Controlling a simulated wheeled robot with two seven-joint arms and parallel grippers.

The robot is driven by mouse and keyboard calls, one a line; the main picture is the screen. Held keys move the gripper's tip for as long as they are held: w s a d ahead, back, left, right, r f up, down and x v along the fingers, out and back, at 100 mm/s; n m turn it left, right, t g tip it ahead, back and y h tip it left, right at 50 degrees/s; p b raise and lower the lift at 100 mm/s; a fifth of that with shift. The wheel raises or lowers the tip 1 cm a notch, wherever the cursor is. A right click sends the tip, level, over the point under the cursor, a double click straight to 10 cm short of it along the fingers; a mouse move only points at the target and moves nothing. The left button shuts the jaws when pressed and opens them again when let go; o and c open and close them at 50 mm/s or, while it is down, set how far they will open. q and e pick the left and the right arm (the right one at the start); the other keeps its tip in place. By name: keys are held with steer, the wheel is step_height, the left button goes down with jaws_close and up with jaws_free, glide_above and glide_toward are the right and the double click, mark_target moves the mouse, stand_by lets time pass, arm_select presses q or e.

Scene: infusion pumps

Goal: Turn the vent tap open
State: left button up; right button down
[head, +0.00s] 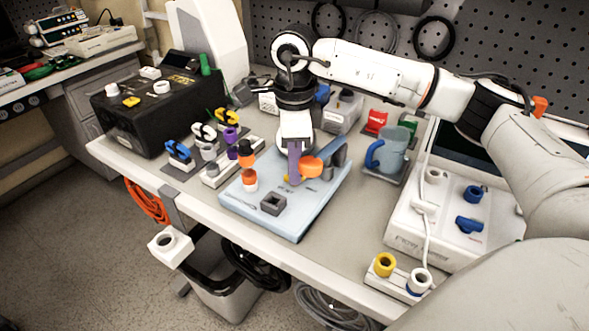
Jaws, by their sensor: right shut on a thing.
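A pale blue board (316,205) lies on the bench. An orange tap-like part (311,167), which I take to be the vent tap, is on it beside a grey-blue upright bracket (336,153). My right gripper (294,178) points down over the board, its purple-grey finger against the left side of the orange part. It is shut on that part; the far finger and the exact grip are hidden. How far the tap is turned I cannot tell. My left gripper is not in view.
An orange-and-white capped piece (250,182) and a dark square socket (272,204) are on the board's left part. A blue mug (389,152) stands right of it. A black case (155,115) stands at the left, a white device (455,225) at the right.

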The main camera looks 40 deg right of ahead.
steer(key=shift+n+b, duration=0.3)
steer(key=shift+n, duration=1.3)
steer(key=shift+r, duration=0.1)
